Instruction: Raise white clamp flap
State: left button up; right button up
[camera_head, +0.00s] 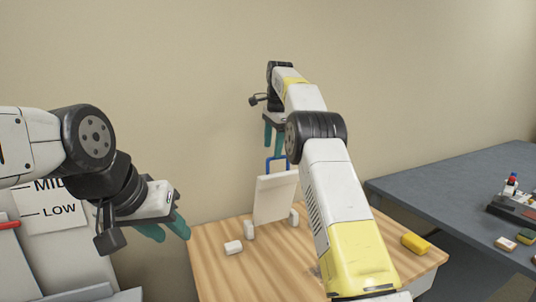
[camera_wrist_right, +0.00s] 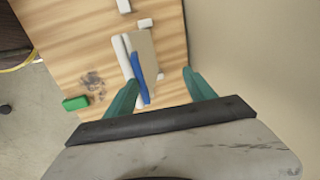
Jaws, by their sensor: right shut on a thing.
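The white clamp flap (camera_head: 275,198) stands up, slightly tilted, above the wooden table, with a blue handle (camera_head: 278,160) at its top edge. In the right wrist view the flap (camera_wrist_right: 120,57) is seen nearly edge-on from above, with the blue handle (camera_wrist_right: 138,74) beside it. My right gripper (camera_head: 273,150) points down at the handle and is shut on it; its teal fingers stand apart in the wrist view, and the exact contact is hard to see. My left gripper (camera_head: 166,231) is open and empty, left of the table.
A grey table (camera_head: 450,195) stands right. A wall is close behind.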

jog(key=shift+s+a+r, duration=0.1)
jog(key=shift+s+r, duration=0.2)
jog(key=shift+s, duration=0.35)
jog(key=shift+s+a+r, duration=0.1)
jog(key=shift+s+r, duration=0.2)
jog(key=shift+s, duration=0.35)
jog(key=s+a+r, duration=0.1)
jog(key=s, duration=1.2)
jog(key=shift+s+a, duration=0.2)
jog(key=s+d+r+n+t+y, duration=0.1)
jog(key=s+d+n, duration=0.2)
jog(key=s, duration=0.4)
jog(key=s+d+r+n+t, duration=0.1)
jog(key=s+d+n, duration=0.25)
jog(key=s, duration=0.35)
jog(key=s+f+n+t, duration=0.1)
jog(key=s+f+n, duration=0.2)
jog(key=s, duration=0.4)
jog(key=s+f+n+t, duration=0.1)
jog(key=s+f+n, duration=0.2)
jog(key=s+n, duration=0.2)
jog(key=shift+s+d+f, duration=0.2)
jog(key=shift+s, duration=1)
